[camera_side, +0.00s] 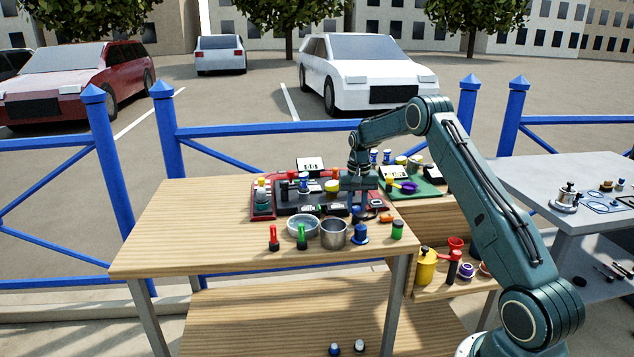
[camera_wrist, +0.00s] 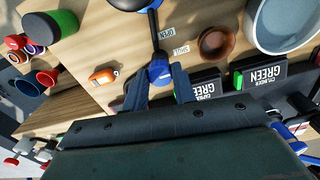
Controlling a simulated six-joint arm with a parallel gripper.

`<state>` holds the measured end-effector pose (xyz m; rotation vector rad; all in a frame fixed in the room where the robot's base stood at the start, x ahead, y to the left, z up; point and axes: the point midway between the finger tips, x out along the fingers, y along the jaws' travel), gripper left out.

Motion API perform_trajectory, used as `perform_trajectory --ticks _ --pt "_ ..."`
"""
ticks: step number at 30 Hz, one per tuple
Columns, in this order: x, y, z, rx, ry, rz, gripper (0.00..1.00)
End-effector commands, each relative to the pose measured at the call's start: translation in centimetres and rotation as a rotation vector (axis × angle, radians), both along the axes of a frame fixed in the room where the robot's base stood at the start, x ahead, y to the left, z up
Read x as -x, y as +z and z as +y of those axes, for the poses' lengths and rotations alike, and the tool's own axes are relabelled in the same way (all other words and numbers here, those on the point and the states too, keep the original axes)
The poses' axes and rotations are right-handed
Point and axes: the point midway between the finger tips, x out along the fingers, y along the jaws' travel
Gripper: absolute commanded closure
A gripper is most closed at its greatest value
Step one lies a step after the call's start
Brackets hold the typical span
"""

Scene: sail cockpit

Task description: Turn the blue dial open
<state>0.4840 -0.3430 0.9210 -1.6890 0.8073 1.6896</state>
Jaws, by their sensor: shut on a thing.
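The blue dial (camera_wrist: 159,72) is in the upper middle of the wrist view, beside two small labels, OPEN (camera_wrist: 167,32) and SHUT (camera_wrist: 181,48). My gripper (camera_wrist: 157,86) has one finger on each side of the dial and is shut on it. A dark bar runs from the dial toward the top of the picture, passing left of the OPEN label; I cannot tell whether it is part of the dial. In the side view my gripper (camera_side: 361,200) points down at the right part of the wooden table, and the dial is mostly hidden there.
A steel pot (camera_side: 333,234), a blue flanged knob (camera_side: 360,235) and a green-bodied cylinder (camera_side: 397,231) stand near the front edge. An orange item (camera_wrist: 103,77) lies left of the dial. Black GREEN-marked panels (camera_wrist: 262,75) are close on the right.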

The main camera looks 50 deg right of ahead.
Motion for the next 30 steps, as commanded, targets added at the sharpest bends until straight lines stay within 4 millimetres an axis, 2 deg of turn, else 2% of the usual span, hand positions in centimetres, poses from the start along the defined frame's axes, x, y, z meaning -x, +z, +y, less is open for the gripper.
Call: perform_trajectory --ticks 11,30 --pt "-0.01 0.05 0.0 0.001 0.187 -0.001 0.96" --pt "-0.03 0.07 -0.01 0.001 0.778 -0.001 0.96"
